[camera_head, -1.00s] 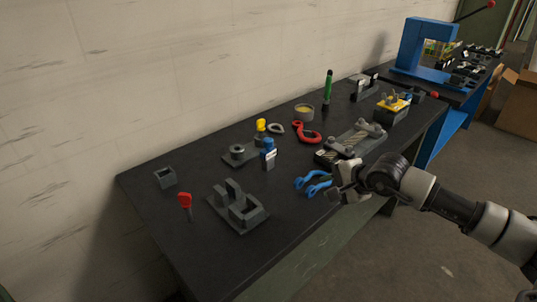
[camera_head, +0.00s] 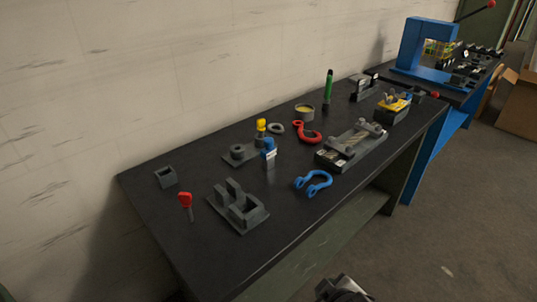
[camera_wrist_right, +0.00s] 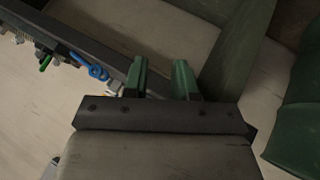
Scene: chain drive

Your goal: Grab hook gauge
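No object in view carries a readable name, so I cannot tell for sure which is the hook gauge. A red hook (camera_head: 308,133) lies on the black bench top, right of the middle. A small red-handled tool (camera_head: 186,203) stands upright at the near left. A blue tool with a white label (camera_head: 269,155) stands near the middle. My right gripper (camera_wrist_right: 160,72) is open and empty in the right wrist view, its two green fingers apart, away from the bench objects. Part of my right arm (camera_head: 342,290) shows at the bottom of the head view. My left gripper is not in view.
A blue shackle (camera_head: 314,182) lies at the bench's front edge and also shows in the right wrist view (camera_wrist_right: 92,66). A grey slotted block (camera_head: 238,207), a plate with clamps (camera_head: 351,147), and a green-handled tool (camera_head: 328,88) stand on the bench. A wall runs behind.

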